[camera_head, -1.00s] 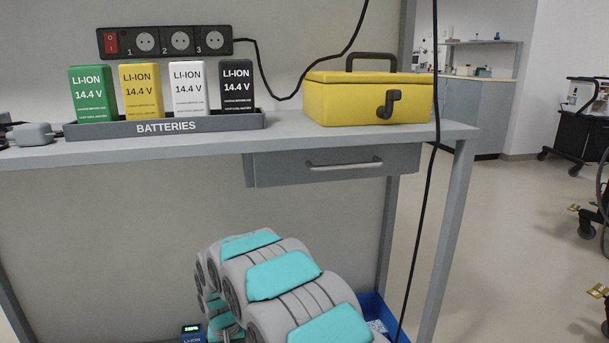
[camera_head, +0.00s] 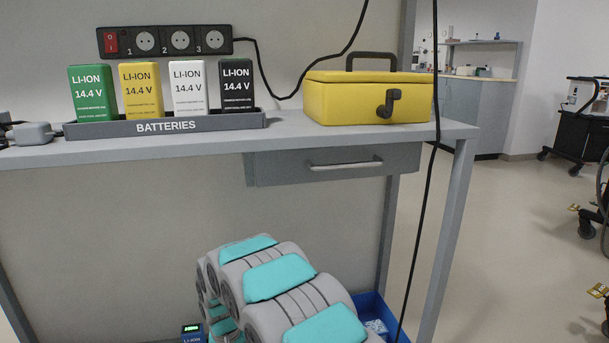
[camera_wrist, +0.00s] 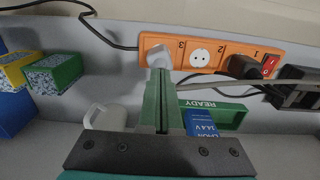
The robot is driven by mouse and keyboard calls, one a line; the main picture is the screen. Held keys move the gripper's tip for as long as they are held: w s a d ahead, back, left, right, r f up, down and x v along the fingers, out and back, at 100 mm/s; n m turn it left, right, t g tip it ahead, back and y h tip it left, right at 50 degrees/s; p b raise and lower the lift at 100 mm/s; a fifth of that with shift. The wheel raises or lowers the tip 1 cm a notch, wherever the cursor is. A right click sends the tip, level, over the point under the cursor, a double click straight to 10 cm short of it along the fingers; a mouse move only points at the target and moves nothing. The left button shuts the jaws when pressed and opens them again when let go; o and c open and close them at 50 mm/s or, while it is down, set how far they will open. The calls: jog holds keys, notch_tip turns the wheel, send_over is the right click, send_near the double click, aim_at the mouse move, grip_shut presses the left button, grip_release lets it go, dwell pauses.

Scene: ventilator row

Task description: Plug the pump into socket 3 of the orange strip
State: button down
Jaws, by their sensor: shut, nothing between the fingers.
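In the wrist view the orange strip (camera_wrist: 217,58) lies across the far side, its numbers upside down. A white plug (camera_wrist: 159,54) sits at socket 3 and covers its face; how deep it is in, I cannot tell. Socket 2 (camera_wrist: 200,57) is empty. A black plug (camera_wrist: 244,67) is in socket 1, beside a red switch (camera_wrist: 270,66). My gripper (camera_wrist: 161,76) is shut and empty, its tips just in front of the white plug, touching or apart I cannot tell. I cannot identify the pump; the head view shows only my arm there, hiding the strip.
A pale rounded object (camera_wrist: 104,117) is left. A grey cable (camera_wrist: 235,81) crosses right, near black blocks (camera_wrist: 297,97). Above, the bench holds a black strip (camera_head: 165,41) and yellow toolbox (camera_head: 368,98).

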jog(key=shift+f, duration=0.7)
jog(key=shift+r, duration=0.15)
jog(key=shift+r+p, duration=1)
jog(key=shift+r, duration=2.4)
